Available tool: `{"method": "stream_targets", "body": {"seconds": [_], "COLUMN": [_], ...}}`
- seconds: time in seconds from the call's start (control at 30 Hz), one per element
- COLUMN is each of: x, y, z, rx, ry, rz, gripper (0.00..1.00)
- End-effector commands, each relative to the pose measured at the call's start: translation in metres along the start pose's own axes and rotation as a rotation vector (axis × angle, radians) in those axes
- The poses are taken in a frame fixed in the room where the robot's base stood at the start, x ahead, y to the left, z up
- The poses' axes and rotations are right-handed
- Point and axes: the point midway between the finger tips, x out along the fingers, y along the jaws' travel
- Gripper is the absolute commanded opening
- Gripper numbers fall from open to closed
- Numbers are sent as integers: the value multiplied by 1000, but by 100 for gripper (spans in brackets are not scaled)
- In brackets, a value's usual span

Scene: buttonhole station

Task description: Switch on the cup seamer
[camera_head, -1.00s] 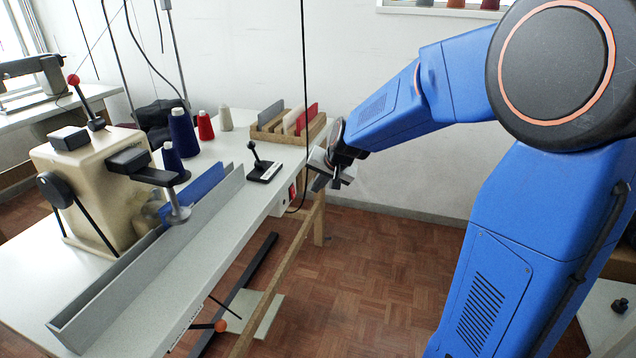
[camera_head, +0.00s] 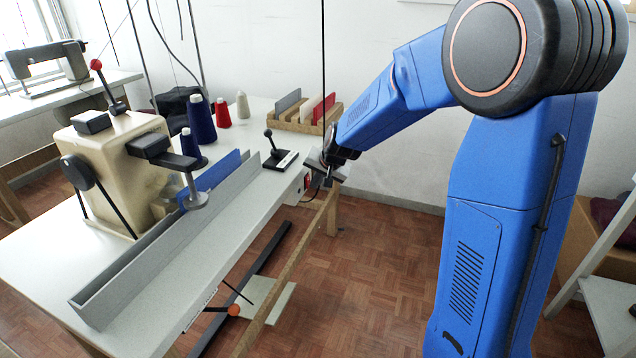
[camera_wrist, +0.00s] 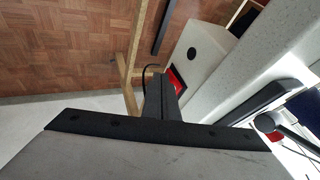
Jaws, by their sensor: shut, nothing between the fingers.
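The beige machine (camera_head: 122,165), likely the cup seamer, stands on the white table at left, with a red-knobbed lever on top. A pale switch box (camera_wrist: 196,50) with a round black button and a red part (camera_wrist: 177,80) sits at the table's front edge. In the head view the box (camera_head: 303,183) shows beside my gripper, partly hidden by it. My gripper (camera_head: 326,178) is shut and empty, at the table's right end. In the wrist view my gripper (camera_wrist: 161,95) has its fingertips just left of the red part; I cannot tell whether they touch it.
A black lever (camera_head: 279,155) stands on the table (camera_head: 215,275) above the box. A wooden rack (camera_head: 290,122) and thread cones are behind it. A grey channel (camera_head: 170,250) runs along the front. A wooden table leg (camera_head: 332,212) is below my gripper. Parquet floor is open at right.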

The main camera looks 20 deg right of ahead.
Motion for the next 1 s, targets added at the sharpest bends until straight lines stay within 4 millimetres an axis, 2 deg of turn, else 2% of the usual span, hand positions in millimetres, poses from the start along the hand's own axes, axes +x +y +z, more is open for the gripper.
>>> {"method": "stream_targets", "body": {"seconds": [0.33, 0.7, 1.0], "x": [10, 8, -1], "y": [-3, -4, -9], "z": [4, 2, -2], "rx": [0, -1, -1], "ry": [-1, 0, 2], "rz": [1, 0, -2], "gripper": [0, 0, 0]}}
